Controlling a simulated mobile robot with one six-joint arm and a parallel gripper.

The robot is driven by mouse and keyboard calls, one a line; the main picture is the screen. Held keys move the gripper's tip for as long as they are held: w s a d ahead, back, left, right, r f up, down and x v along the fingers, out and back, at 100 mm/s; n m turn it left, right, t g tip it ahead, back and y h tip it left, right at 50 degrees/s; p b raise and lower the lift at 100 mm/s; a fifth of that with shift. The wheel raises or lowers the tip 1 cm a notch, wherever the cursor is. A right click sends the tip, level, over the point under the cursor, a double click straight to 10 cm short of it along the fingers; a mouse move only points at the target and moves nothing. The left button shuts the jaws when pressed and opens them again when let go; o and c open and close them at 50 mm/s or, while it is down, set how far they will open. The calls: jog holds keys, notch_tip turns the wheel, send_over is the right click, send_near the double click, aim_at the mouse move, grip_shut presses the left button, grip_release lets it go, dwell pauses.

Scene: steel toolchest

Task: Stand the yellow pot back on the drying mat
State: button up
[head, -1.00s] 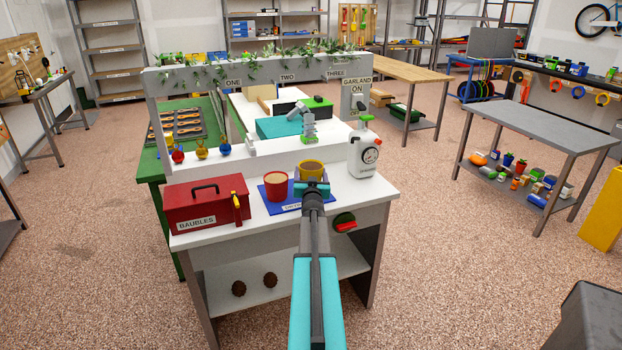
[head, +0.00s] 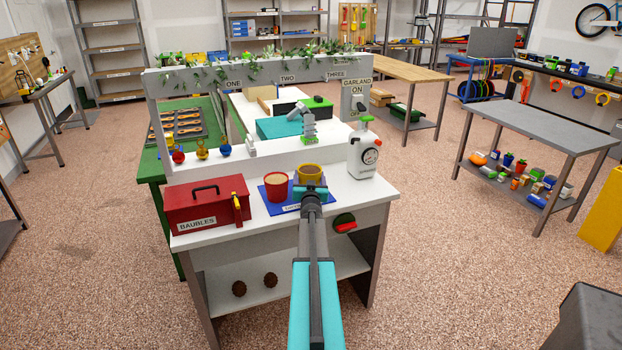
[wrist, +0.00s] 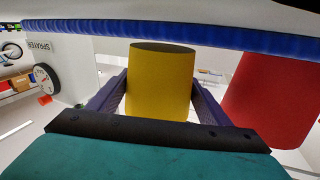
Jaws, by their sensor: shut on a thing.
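The yellow pot (head: 310,176) is over the right part of the blue drying mat (head: 292,207), beside the red pot (head: 276,190), which stands on the mat. My gripper (head: 311,186) is shut on the yellow pot from the front. The wrist view is upside down: the yellow pot (wrist: 160,85) sits between my two fingers, looking upright. Its base is close to the mat (wrist: 205,37); I cannot tell whether it touches. The red pot (wrist: 275,100) is to its right there. My gripper hides part of the mat in the head view.
The white sprayer (head: 363,155) stands on the white bench to the right of the mat. The red baubles box (head: 195,203) is on the left. A white frame (head: 180,85) with garland rises behind. A green and red knob (head: 344,223) is on the bench front.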

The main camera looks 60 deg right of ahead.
jog(key=shift+f, duration=0.55)
jog(key=shift+f, duration=0.15)
jog(key=o, duration=1.6)
jog(key=shift+b+v, duration=1.1)
jog(key=shift+v, duration=4.95)
jog(key=shift+s+d, duration=0.1)
